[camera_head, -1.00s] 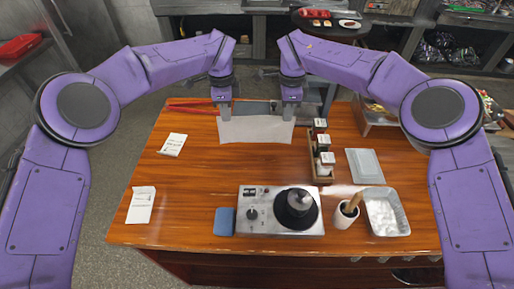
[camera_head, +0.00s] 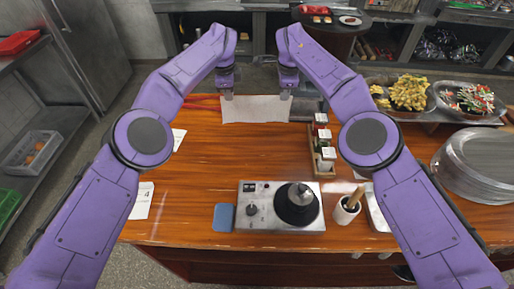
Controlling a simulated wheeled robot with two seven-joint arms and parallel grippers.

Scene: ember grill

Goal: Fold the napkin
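The pale grey-white napkin (camera_head: 256,110) is at the far side of the wooden table, spread wide as a flat strip between my two grippers. My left gripper (camera_head: 228,95) is at its far left corner and appears shut on it. My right gripper (camera_head: 285,95) is at its far right corner and also appears shut on it. The fingertips are small in this view. I cannot tell whether the napkin hangs just above the table or touches it.
A condiment rack (camera_head: 322,150) stands right of the napkin. A burner unit (camera_head: 280,206), a blue sponge (camera_head: 224,217) and a white cup (camera_head: 346,210) are near the front. A paper card (camera_head: 142,201) lies at left. The table's middle (camera_head: 240,150) is clear.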

